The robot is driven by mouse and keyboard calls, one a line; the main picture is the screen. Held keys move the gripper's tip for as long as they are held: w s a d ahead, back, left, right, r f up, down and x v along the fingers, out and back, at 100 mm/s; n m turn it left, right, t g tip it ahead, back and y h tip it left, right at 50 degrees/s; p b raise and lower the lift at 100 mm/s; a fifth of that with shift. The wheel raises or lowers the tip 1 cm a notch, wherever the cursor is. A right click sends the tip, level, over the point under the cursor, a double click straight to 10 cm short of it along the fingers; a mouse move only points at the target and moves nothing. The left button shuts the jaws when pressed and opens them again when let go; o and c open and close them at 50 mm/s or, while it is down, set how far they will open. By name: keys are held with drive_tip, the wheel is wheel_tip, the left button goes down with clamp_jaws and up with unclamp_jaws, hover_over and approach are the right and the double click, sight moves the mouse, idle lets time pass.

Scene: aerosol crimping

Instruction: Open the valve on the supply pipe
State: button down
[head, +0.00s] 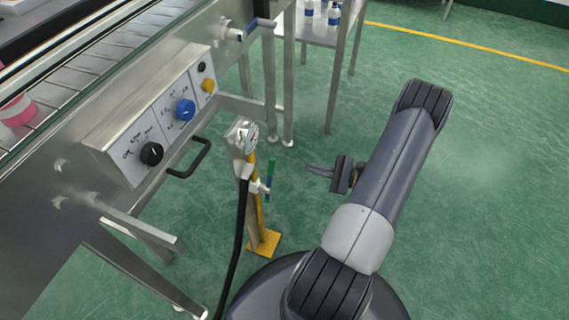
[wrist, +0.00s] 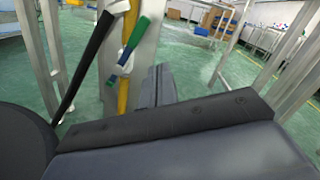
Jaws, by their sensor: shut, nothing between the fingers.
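The supply pipe (head: 258,205) is a thin yellow pipe on a grey post with a yellow foot; it also shows in the wrist view (wrist: 131,20). A round gauge (head: 250,141) sits near its top. The valve handle (head: 271,170) is a green and blue lever beside the pipe. In the wrist view the lever (wrist: 138,34) is tilted across the pipe, green end up. My gripper (head: 308,168) is shut and empty, to the right of the lever and apart from it, pointing left. In the wrist view the fingers (wrist: 158,86) show just right of the pipe.
A black hose (head: 238,240) hangs left of the pipe. The conveyor with a control box (head: 155,120) and a black handle (head: 190,160) stands to the left. A steel table (head: 325,35) with bottles is behind. Green floor on the right is clear.

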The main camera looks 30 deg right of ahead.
drive_tip(key=w+a+r+n+g+y+b, duration=0.1)
drive_tip(key=w+a+n, duration=0.4)
drive_tip(key=a+n, duration=0.2)
drive_tip(key=shift+w+a+n+y, duration=0.3)
drive_tip(key=shift+w+a+n, duration=0.05)
drive_tip(key=shift+n, duration=0.75)
drive_tip(key=shift+s+a+r+n+g+b, duration=0.2)
drive_tip(key=shift+s+a+r+n+b, duration=0.15)
drive_tip(key=shift+n+b, duration=0.35)
drive_tip(key=shift+s+a+r+n+g+b, duration=0.3)
drive_tip(key=shift+a+n, duration=0.2)
drive_tip(key=shift+n, duration=0.4)
drive_tip(key=shift+s+a+r+n+g+b, duration=0.1)
drive_tip(key=shift+s+a+r+n+b, duration=0.25)
drive_tip(key=shift+n+b, duration=0.35)
drive_tip(key=shift+f, duration=0.1)
drive_tip(key=s+d+p, duration=0.1)
drive_tip(key=s+d, duration=0.2)
drive_tip(key=d, duration=0.8)
drive_tip(key=shift+s, duration=0.35)
